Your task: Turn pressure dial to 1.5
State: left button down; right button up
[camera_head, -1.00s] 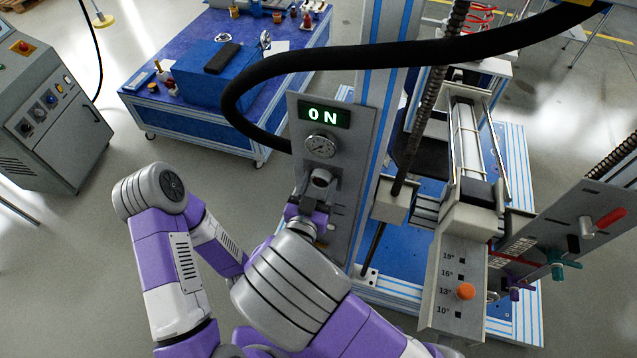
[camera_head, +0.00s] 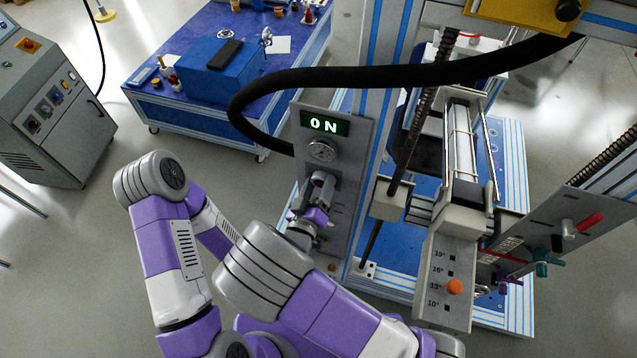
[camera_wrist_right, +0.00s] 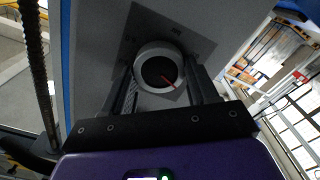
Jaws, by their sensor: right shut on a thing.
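The pressure panel (camera_head: 345,190) is a grey upright plate with a lit "ON" display (camera_head: 325,123) at its top. Below that is a round pressure gauge (camera_head: 321,150); its reading is too small to tell. In the head view my right gripper (camera_head: 316,200) largely hides the dial. My left gripper does not show.
A black hose (camera_head: 400,77) arches over the panel. To the right are the blue-striped machine frame and an angle plate (camera_head: 445,275) with an orange knob (camera_head: 454,287). A blue workbench (camera_head: 200,125) and a grey control cabinet (camera_head: 60,130) stand at the left.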

dwell(0.5)
jog(key=o, duration=1.1)
jog(key=shift+c, duration=0.2)
jog(key=shift+s, duration=0.1)
jog(key=v, duration=0.7)
jog(key=shift+s, duration=0.15)
jog(key=shift+s+a, duration=0.1)
